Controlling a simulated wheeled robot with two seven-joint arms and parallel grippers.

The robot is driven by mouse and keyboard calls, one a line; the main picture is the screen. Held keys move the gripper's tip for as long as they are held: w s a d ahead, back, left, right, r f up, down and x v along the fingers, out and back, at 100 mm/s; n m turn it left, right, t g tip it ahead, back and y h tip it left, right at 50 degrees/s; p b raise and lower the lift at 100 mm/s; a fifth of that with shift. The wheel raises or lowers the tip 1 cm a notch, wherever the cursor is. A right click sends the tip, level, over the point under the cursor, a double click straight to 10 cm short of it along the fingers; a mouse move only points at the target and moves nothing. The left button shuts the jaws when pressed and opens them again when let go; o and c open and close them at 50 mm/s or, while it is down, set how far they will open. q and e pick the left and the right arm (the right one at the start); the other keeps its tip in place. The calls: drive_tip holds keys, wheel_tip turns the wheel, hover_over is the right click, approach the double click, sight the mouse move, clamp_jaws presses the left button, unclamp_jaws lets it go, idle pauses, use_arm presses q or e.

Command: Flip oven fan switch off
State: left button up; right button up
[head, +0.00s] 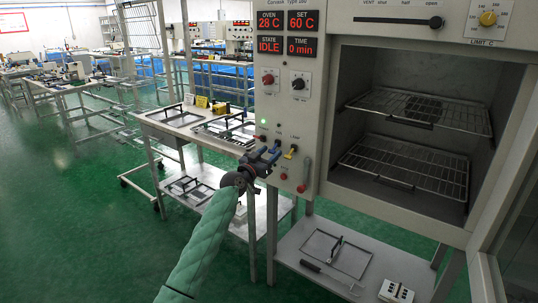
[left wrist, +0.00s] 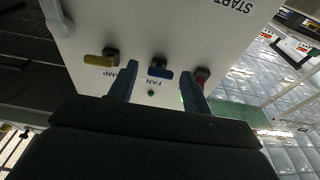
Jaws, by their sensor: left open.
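The oven's control panel (head: 283,100) faces me, with displays reading OVEN 28 C, SET 60 C, STATE IDLE and TIME 0 min. My left gripper (head: 268,153) is open at the panel's lower part and largely covers the fan switch there. In the left wrist view, the panel appears upside down, and the blue fan switch (left wrist: 160,70) lies between my two open fingers (left wrist: 157,92), near the FAN label. I cannot tell whether a finger touches the switch. My right gripper is not in view.
A yellow lamp switch (left wrist: 100,60) and a red switch (left wrist: 201,77) flank the fan switch closely. The oven chamber (head: 400,125) stands open with two wire racks. A lower shelf (head: 395,262) holds a frame and small items. A bench (head: 200,128) stands left of the oven.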

use_arm(q)
drive_tip(key=shift+s+a+f, duration=0.15)
drive_tip(key=shift+s+a, duration=0.1)
drive_tip(key=shift+s, duration=0.1)
drive_tip(key=v, duration=0.6)
drive_tip(key=shift+s+a+b, duration=0.2)
drive_tip(key=shift+s+b, duration=0.05)
drive_tip(key=shift+b, duration=0.15)
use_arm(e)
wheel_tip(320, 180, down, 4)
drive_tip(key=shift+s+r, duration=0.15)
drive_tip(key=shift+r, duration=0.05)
